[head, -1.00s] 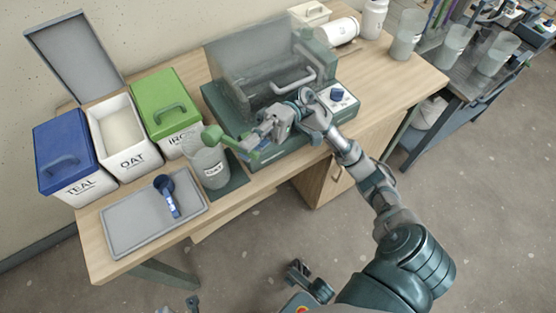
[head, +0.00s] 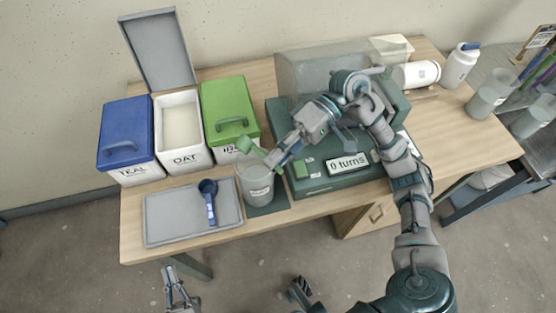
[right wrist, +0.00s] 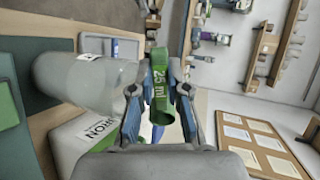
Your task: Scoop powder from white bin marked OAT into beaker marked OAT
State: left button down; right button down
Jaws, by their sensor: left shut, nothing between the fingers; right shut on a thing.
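The white bin marked OAT (head: 195,156) stands open between the blue and green bins, with pale powder (head: 182,128) inside. Its grey lid (head: 160,50) is raised behind it. The clear beaker (head: 258,192) stands on a dark mat right of the tray; its label is too small to read surely. My right gripper (head: 272,160) is shut on a green scoop (head: 247,146), marked 25 ml in the right wrist view (right wrist: 160,82). The scoop is by the beaker's far rim, near the green bin. My left gripper (head: 178,290) is shut and empty, low in front of the table.
A grey tray (head: 165,220) holds a blue scoop (head: 209,200). The blue TEAL bin (head: 125,140) and green-lidded bin (head: 229,105) flank the OAT bin. A dark green device (head: 312,180) with a clear hood reads "0 turns".

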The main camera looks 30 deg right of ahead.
pick_arm(q)
notch_tip(320, 180, down, 10)
jog(key=a+g+y+p, duration=0.1)
jog(key=g+p, duration=0.3)
jog(key=g, duration=0.5)
jog(key=shift+s+f+m+y, duration=0.25)
jog(key=shift+s+m+y, duration=0.1)
jog(key=shift+y, duration=0.15)
pick_arm(e)
jog(key=h, duration=0.2)
jog(key=r+h, duration=0.1)
jog(key=s+r+h, duration=0.1)
jog(key=h, duration=0.1)
jog(key=shift+d+t+h, duration=0.1)
jog(key=shift+t+h, duration=0.2)
jog(key=shift+t, duration=0.1)
pick_arm(q)
jog(key=shift+f, duration=0.1)
